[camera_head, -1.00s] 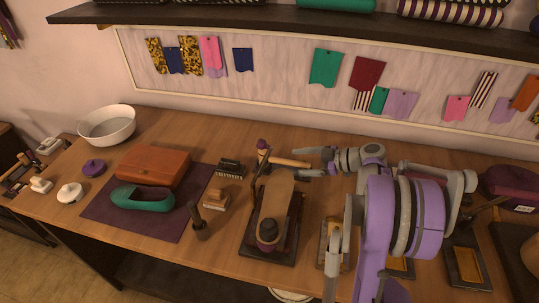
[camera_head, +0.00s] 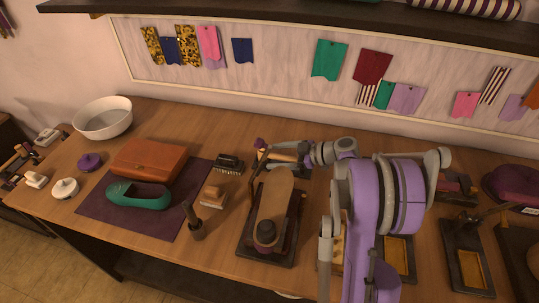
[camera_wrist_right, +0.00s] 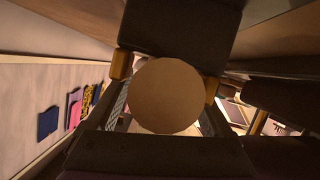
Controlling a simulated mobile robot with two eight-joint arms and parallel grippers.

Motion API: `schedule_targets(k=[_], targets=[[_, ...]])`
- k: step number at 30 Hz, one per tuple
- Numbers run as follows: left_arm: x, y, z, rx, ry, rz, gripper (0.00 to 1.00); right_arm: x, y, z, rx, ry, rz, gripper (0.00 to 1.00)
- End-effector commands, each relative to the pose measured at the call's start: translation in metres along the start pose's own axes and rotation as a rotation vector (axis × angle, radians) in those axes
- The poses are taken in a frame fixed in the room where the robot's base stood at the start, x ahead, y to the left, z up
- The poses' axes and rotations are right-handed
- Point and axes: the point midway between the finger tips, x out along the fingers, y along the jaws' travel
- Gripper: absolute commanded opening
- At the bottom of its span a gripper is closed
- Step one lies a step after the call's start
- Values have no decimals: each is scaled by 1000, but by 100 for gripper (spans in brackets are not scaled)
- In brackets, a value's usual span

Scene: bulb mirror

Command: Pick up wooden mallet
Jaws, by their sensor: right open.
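The wooden mallet (camera_head: 281,157) is at the back of the bench, behind the shoe press, and is partly covered by my right gripper. In the right wrist view a round tan wooden end face (camera_wrist_right: 168,95), which looks like part of the mallet, fills the space between the fingers. My right gripper (camera_head: 283,153) is open and reaches in from the right, with its fingers around or beside the wood; contact cannot be told. My left gripper is not in view.
The shoe press (camera_head: 270,215) stands just in front of the mallet. A black-bristled brush (camera_head: 229,163) lies to the left. A brown leather box (camera_head: 149,158) and a green shoe (camera_head: 139,196) sit on a purple mat (camera_head: 180,226).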

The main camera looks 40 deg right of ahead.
Motion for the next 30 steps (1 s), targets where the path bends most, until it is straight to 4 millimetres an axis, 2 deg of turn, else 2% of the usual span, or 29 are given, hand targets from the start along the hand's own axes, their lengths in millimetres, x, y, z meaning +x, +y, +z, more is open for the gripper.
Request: schedule_targets(k=[3, 6, 14, 28, 30], targets=[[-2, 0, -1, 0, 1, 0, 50, 19, 0, -1, 0, 1, -3, 85], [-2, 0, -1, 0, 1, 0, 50, 27, 0, 0, 0, 0, -1, 85], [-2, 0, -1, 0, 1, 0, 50, 30, 1, 0, 1, 0, 0, 85], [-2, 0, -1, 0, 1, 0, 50, 29, 1, 0, 0, 0, 0, 0], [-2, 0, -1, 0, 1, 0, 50, 29, 1, 0, 0, 0, 0, 0]])
